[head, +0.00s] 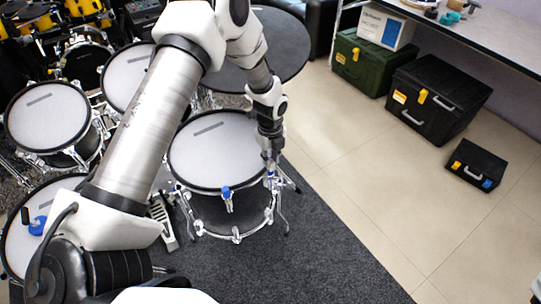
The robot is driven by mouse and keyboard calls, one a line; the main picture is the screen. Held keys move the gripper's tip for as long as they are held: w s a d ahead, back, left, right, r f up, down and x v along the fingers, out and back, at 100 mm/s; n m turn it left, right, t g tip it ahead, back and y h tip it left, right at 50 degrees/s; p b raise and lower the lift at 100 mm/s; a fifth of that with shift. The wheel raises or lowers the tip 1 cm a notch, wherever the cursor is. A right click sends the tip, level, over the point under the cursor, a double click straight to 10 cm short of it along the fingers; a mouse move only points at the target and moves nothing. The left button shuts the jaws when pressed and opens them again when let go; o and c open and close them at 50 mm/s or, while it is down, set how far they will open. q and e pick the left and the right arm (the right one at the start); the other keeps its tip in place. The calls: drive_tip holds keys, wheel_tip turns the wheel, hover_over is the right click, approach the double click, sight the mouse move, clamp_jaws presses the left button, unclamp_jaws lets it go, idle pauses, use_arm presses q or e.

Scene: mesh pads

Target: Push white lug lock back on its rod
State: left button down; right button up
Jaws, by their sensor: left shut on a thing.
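The mesh-head drum (208,150) stands in the middle, with a pale head, a dark rim and chrome hardware. My left gripper (271,163) reaches down to the right side of its rim. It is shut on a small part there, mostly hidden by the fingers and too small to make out. A bit of blue shows just below the fingertips. A blue lug piece (226,192) sits upright at the front rim, apart from the gripper. I cannot tell a white lug lock apart with certainty. My right gripper is not in view.
Other mesh pads (48,115) stand at the left, partly behind my left arm. A large dark round pad (285,45) is behind the gripper. Black cases (437,95) and a green case (362,62) stand at the right. The floor (350,150) right of the drum is clear.

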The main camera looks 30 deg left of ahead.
use_arm(q)
drive_tip(key=shift+f+b, duration=0.4)
drive_tip(key=shift+f, duration=0.5)
drive_tip(key=c, duration=1)
unclamp_jaws()
